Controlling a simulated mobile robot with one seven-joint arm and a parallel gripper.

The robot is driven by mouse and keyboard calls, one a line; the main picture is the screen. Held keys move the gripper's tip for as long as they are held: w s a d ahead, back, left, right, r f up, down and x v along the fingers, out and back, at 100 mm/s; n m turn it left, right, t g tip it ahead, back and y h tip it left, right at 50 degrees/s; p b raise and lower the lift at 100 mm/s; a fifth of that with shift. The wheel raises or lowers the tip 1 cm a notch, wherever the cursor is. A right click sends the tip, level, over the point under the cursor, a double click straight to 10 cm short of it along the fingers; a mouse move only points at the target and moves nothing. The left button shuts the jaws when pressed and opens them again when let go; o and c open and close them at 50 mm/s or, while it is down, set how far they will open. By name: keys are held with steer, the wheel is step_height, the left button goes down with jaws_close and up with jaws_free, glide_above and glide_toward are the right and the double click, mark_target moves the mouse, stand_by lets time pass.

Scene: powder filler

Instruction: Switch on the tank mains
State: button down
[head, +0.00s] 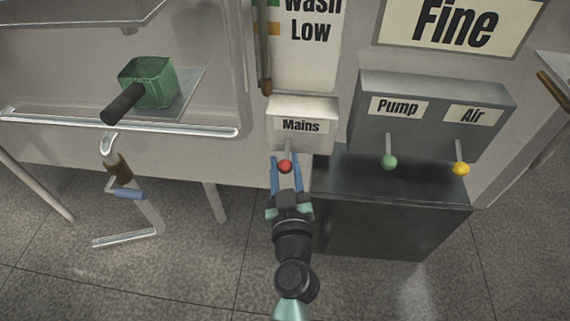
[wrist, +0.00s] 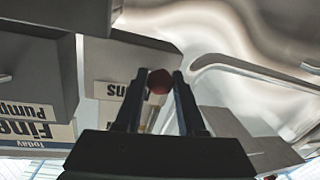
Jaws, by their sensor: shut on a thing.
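The mains switch is a short lever with a red knob (head: 285,166) under a grey box labelled "Mains" (head: 301,126). My gripper (head: 286,170) is at the lever, with one blue finger on each side of the red knob. In the wrist view the red knob (wrist: 159,81) sits between the fingertips (wrist: 160,85), and the pale lever runs behind it. My gripper is shut on the knob. The lever's upper part is partly hidden in the head view.
Right of the mains box, a grey box carries a Pump lever with a green knob (head: 389,162) and an Air lever with a yellow knob (head: 461,169). A dark cabinet (head: 390,220) stands below.

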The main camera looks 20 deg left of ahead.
mark_target(285, 161)
steer(key=shift+r+p, duration=0.15)
steer(key=shift+p, duration=0.35)
steer(key=shift+r+p, duration=0.35)
steer(key=shift+p, duration=0.8)
steer(key=r+g+h+p, duration=0.1)
steer(key=g+p, duration=0.1)
steer(key=p, duration=0.5)
steer(key=shift+s+r, duration=0.15)
steer(key=shift+r, duration=0.05)
steer(key=r+g+h+p, duration=0.1)
steer(key=g+p, duration=0.1)
steer(key=p, duration=0.8)
steer(key=shift+r+m+g+p, duration=0.15)
steer(key=shift+m+g+p, duration=0.15)
steer(key=shift+m+p, duration=0.1)
steer(key=p, duration=0.2)
steer(key=g+p, duration=0.1)
steer(key=p, duration=0.1)
steer(key=shift+r+g+h, duration=0.2)
steer(key=shift+g+h, duration=0.1)
steer(key=shift+h, duration=0.1)
steer(key=shift+w+g+p, duration=0.2)
steer(key=shift+g+p, duration=0.2)
steer(key=shift+p, duration=0.6)
steer(key=shift+f, duration=0.1)
steer(key=c, duration=0.5)
jaws_free()
